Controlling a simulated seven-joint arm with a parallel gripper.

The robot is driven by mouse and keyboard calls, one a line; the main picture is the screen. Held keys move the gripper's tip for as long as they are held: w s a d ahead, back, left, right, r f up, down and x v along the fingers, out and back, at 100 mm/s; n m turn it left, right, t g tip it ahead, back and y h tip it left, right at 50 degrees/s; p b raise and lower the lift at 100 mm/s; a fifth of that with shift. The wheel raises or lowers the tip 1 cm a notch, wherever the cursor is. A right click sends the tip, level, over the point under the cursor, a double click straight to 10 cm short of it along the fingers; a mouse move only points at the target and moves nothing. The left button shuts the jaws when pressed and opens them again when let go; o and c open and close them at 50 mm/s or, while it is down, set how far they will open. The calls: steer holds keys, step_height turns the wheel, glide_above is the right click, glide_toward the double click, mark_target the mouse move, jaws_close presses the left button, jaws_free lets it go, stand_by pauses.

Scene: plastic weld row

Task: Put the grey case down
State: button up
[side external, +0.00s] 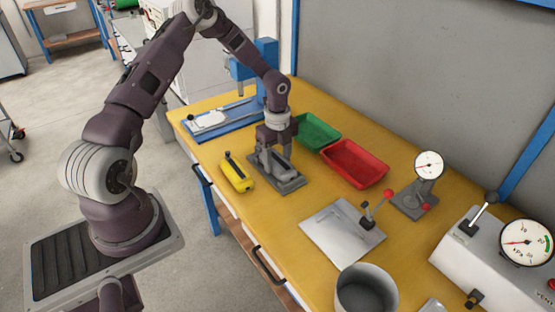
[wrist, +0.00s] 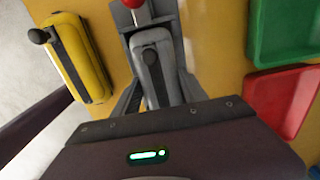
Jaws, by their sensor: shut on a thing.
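The grey case (wrist: 148,62), long and narrow with a dark strip and a round dark knob on top, is between the fingers of my gripper (wrist: 157,90) in the wrist view. My gripper is shut on it. In the side view my gripper (side external: 268,153) points down at the grey case (side external: 266,163), low over a dark grey base plate (side external: 291,186) on the table. The fingers partly cover the case. I cannot tell whether its underside touches the plate.
A yellow case (side external: 236,176) lies left of my gripper. A green bin (side external: 318,133) and a red bin (side external: 354,165) stand to the right. A metal plate (side external: 335,232), a dial gauge (side external: 429,166) and a grey pot (side external: 366,292) are nearer the camera. Bare yellow table lies between.

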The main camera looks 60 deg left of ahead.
steer(key=o, duration=1.4)
steer(key=shift+f, duration=0.1)
step_height(320, 180, up, 12)
step_height(320, 180, up, 10)
steer(key=n+y, duration=0.2)
steer(key=n, duration=0.2)
glide_above(277, 159)
steer(key=s+d, duration=0.5)
steer(key=d, duration=0.1)
steer(key=s+d+r+n+t, duration=0.2)
steer(key=s+d+r+n, duration=0.1)
steer(key=s, duration=0.4)
steer(key=s+d+r+n+t+h, duration=0.1)
steer(key=s+d+r+n, duration=0.2)
steer(key=s+n, duration=0.3)
steer(key=s+d+r+n+t+h, duration=0.1)
steer(key=s+d+n, duration=0.3)
steer(key=s, duration=0.4)
steer(key=shift+s+d+r+n+t, duration=0.1)
steer(key=shift+d+r+n+t, duration=0.15)
steer(key=shift+r+t, duration=0.2)
steer(key=shift+d+r+n+t, duration=0.1)
steer(key=shift+r+n+t, duration=0.15)
steer(key=shift+r+t, duration=0.15)
